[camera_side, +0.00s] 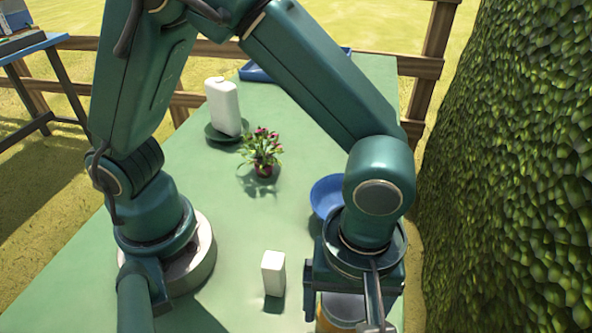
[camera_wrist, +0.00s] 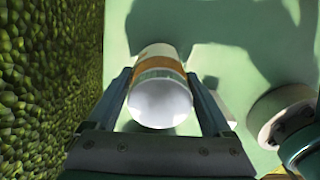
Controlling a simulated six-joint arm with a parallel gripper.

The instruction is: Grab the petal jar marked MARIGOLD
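A white jar with an orange band (camera_wrist: 160,65) stands between the fingers of my gripper (camera_wrist: 160,76) in the wrist view, its pale round top facing the camera. The fingers are spread on either side of it, and small gaps show beside its top. Whether the fingertips touch it farther down is hard to tell. In the side view the jar (camera_side: 342,309) is partly hidden behind my gripper (camera_side: 350,315) at the bottom edge. No lettering on it is readable, so I cannot confirm MARIGOLD.
A small white box (camera_side: 274,273) stands just left of my gripper. A blue bowl (camera_side: 325,195) is behind it. A potted flower (camera_side: 263,160), a white canister (camera_side: 223,106) on a green dish and a blue tray (camera_side: 258,74) are farther back. A hedge (camera_side: 510,190) borders the right.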

